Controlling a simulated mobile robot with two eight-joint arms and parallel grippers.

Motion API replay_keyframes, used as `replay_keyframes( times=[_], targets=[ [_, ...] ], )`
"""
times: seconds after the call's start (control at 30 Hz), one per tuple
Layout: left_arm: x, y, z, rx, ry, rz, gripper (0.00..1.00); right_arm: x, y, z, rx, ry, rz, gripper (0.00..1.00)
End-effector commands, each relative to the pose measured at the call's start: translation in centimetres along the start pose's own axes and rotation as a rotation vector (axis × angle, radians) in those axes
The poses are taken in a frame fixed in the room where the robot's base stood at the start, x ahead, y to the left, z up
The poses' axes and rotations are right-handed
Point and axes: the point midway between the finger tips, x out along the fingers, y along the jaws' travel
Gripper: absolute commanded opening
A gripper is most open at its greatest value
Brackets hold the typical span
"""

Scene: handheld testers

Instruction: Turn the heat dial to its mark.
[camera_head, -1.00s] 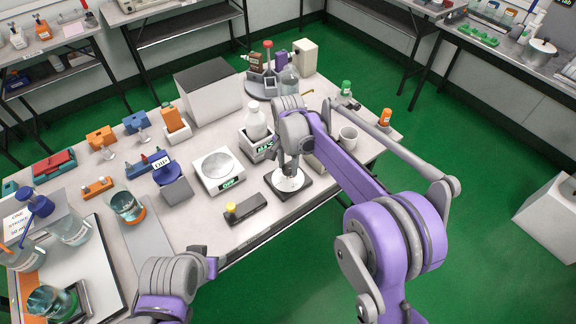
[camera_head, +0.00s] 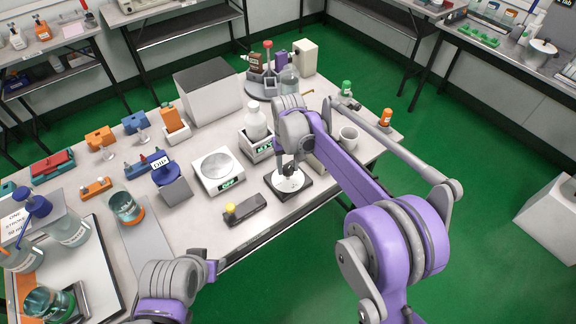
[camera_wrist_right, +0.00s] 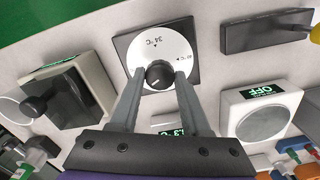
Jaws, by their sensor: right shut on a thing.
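The heat dial is a white round face (camera_head: 281,186) on a dark square plate on the table; it also shows in the right wrist view (camera_wrist_right: 146,50). A dark round knob (camera_wrist_right: 158,75) stands at its middle. The face carries a print that looks like "34 °C" with a small mark, and a second small print at its right edge. My right gripper (camera_wrist_right: 160,80) is shut on the knob, one finger on each side; in the head view it (camera_head: 289,172) comes down over the dial. Part of my left gripper (camera_head: 211,270) shows near the front edge; its fingers are unclear.
A white scale (camera_head: 217,171) reading "OFF" and a dark box with a yellow knob (camera_head: 231,210) stand left of the dial. A bottle (camera_head: 255,121) on a white device stands behind, and a white mug (camera_head: 348,138) to the right. The table's front edge is close.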

Motion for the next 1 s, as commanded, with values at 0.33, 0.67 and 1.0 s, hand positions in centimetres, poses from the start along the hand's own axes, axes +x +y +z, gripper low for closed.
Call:
replay_keyframes(
  times=[0.33,0.67,1.0],
  targets=[
    [0.22,0.0,0.15,0.0,-0.001,0.0,0.5,-0.05,0.02,-0.05,-0.329,0.002,0.001,0.0],
    [0.41,0.0,0.28,0.0,-0.002,0.0,0.5,-0.06,0.02,-0.06,-0.642,0.002,0.001,0.0],
    [0.56,0.0,0.38,0.0,-0.002,0.0,0.5,-0.08,0.02,-0.06,-0.927,0.002,0.001,0.0]
  ],
)
